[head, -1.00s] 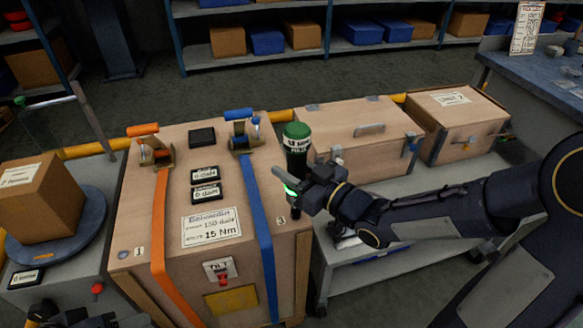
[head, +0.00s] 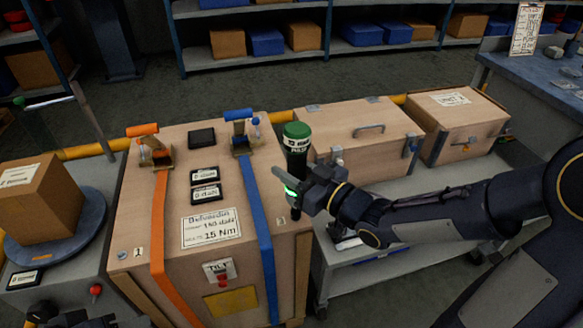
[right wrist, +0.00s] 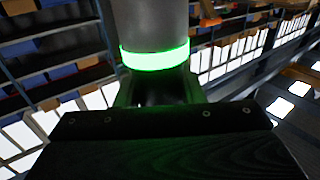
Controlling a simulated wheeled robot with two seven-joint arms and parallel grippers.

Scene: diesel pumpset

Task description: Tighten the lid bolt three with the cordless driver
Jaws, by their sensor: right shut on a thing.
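The cordless driver (head: 297,150), dark with a green cap, stands about upright at the right edge of the wooden crate's lid (head: 150,200). My right gripper (head: 290,190) is shut on it below its label, beside the blue strap. The driver's dark lower end reaches down near the lid's front right corner; bolt three is hidden or too small to make out there. The right wrist view shows a grey cylinder with a glowing green ring (right wrist: 155,57) above dark gripper parts. Dark parts (head: 90,321) at the bottom left may be my left arm; its jaws cannot be made out.
An orange strap (head: 160,230) and a blue strap (head: 262,220) cross the lid, with buckles at the back. Small displays (head: 205,184) and a label reading 15 Nm (head: 210,229) lie between them. A lidded wooden box (head: 360,137) stands behind right on a grey cart.

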